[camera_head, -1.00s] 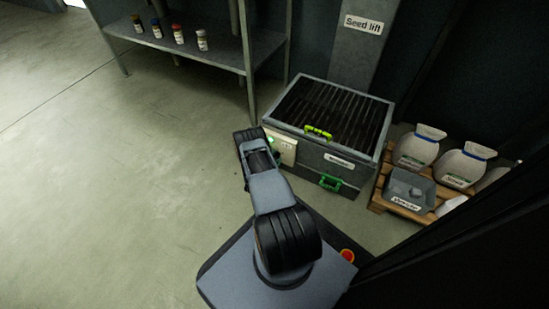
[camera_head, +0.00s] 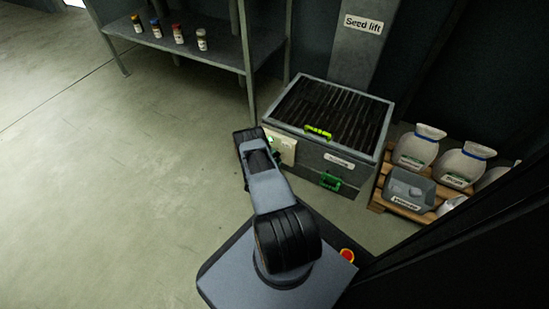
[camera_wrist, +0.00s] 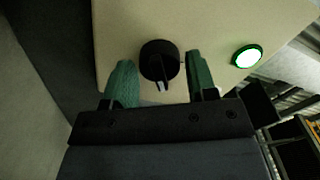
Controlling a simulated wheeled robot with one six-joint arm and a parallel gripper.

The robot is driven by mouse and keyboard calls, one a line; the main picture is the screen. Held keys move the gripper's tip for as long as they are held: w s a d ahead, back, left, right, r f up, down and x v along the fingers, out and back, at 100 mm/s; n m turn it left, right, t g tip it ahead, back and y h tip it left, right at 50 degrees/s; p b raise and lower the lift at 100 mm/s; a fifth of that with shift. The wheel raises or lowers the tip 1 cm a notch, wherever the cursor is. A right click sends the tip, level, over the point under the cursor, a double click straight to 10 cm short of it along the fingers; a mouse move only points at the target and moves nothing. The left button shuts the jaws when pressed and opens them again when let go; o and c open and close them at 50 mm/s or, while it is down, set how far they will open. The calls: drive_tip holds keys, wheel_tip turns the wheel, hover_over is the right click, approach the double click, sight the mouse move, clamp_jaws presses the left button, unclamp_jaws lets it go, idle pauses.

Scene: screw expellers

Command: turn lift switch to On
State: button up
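The lift switch (camera_wrist: 158,58) is a black round knob with a raised handle and a pale pointer mark, on a cream panel (camera_wrist: 215,22) in the wrist view. The pointer mark faces down toward my gripper. A lit lamp with a green rim (camera_wrist: 247,56) is to its right. My gripper (camera_wrist: 161,75) has two green fingers, spread apart, one on each side of the knob. I cannot tell whether either finger touches it. In the head view the cream panel (camera_head: 284,150) is on the hopper's left side, and my arm hides the gripper and the switch.
The grated hopper (camera_head: 375,152) has green handles and stands below the "Seed lift" column (camera_head: 352,60). White sacks (camera_head: 416,148) and a grey bin (camera_head: 408,190) are on a pallet at right. A shelf (camera_head: 225,52) holds small jars. The floor at left is clear.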

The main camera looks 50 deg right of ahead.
drive_tip(key=shift+o, duration=1.1)
drive_tip(key=p+v, duration=0.4)
drive_tip(key=v, duration=1)
drive_tip(key=shift+p, duration=0.3)
drive_tip(key=shift+w+d, duration=0.1)
